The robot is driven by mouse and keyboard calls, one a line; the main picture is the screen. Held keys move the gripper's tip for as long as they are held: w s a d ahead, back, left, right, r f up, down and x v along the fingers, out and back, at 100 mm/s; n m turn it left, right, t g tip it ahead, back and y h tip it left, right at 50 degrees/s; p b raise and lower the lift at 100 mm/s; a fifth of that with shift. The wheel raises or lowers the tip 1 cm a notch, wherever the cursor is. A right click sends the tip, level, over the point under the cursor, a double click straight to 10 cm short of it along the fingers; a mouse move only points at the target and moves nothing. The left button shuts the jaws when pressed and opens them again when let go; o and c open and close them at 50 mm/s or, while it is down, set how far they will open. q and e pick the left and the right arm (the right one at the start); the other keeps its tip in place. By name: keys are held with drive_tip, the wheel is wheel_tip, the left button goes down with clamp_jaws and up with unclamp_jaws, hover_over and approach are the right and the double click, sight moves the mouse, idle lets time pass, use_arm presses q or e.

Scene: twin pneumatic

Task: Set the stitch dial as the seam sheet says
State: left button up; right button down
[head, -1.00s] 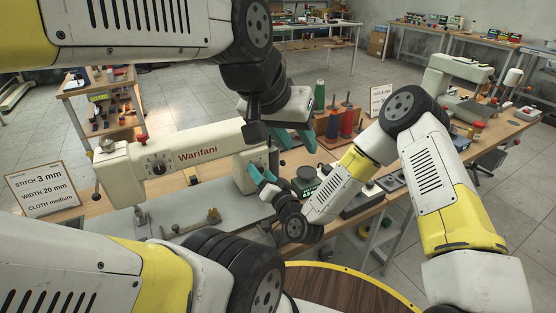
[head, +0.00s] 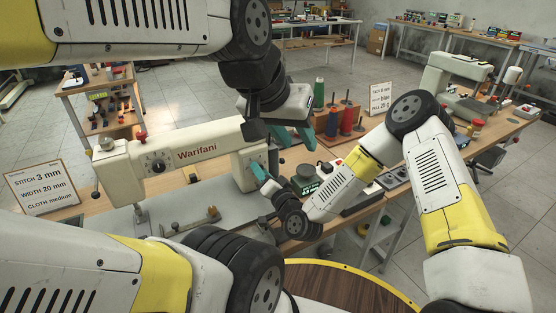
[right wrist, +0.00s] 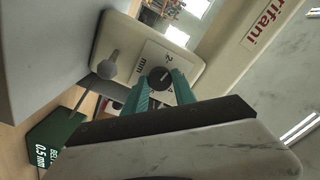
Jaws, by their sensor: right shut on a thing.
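The seam sheet (head: 42,188) stands at the left and reads stitch 3 mm, width 20 mm, cloth medium. The cream Warifani sewing machine (head: 190,148) stands on the table. My right gripper (head: 262,176) is at that face. In the right wrist view its teal fingers (right wrist: 160,88) are shut on the dial from both sides. The dial's exact setting is hard to read. My left gripper (head: 296,136) is open and empty above and right of the head.
A green display (right wrist: 52,140) reading 0.5 mm stands close by; it also shows in the head view (head: 306,172). Thread spools (head: 330,120) stand behind my left gripper. A grey ball-ended lever (right wrist: 108,68) is beside the dial. Another sign (head: 381,99) stands behind my right arm.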

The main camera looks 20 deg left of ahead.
drive_tip(key=m, duration=0.5)
drive_tip(key=shift+m, duration=2.3)
drive_tip(key=shift+f, duration=0.1)
drive_tip(key=c, duration=1)
unclamp_jaws()
